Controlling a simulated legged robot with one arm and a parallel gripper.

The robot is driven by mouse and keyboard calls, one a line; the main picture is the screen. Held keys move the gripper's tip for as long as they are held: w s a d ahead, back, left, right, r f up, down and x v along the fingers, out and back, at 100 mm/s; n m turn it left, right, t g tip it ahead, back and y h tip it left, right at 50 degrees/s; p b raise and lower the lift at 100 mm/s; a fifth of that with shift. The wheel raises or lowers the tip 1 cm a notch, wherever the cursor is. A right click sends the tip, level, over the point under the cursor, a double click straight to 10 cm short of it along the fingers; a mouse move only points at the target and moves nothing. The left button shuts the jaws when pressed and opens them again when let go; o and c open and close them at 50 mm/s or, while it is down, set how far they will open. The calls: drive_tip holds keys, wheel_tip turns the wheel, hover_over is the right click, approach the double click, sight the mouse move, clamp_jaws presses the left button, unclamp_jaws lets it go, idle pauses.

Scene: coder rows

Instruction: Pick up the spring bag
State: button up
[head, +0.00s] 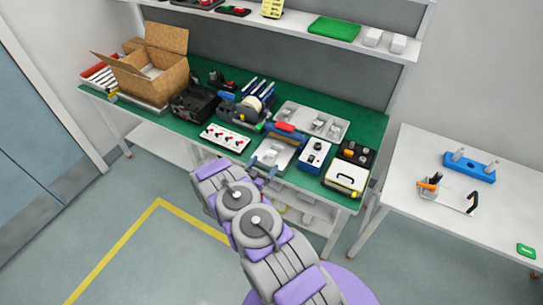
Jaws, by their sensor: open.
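I cannot pick out the spring bag for certain. A grey compartment tray (283,108) on the green bench holds several small pale items, too small to identify. My arm reaches up from the bottom of the head view, in front of the bench. Its far part ends by the bench's front edge, below a white panel with red knobs (226,138).
The green bench mat (370,127) is crowded. It holds an open cardboard box (150,78), a black device (193,103), a blue meter (315,155) and a cream case (346,177). A shelf (270,22) hangs above. A white side table (420,155) stands right. Floor lies clear left.

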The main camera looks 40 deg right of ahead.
sight(275, 149)
drive_tip(key=shift+f+b+x, duration=0.15)
drive_tip(key=shift+b+x, duration=0.15)
drive_tip(key=shift+x, duration=1.45)
drive_tip(key=shift+f+b+x, duration=0.2)
drive_tip(key=shift+b+x, duration=0.05)
drive_tip(key=shift+x, duration=1.5)
drive_tip(key=shift+w+a, duration=0.15)
drive_tip(key=c, duration=1.2)
drive_tip(key=shift+o, duration=0.2)
drive_tip(key=shift+r, duration=0.1)
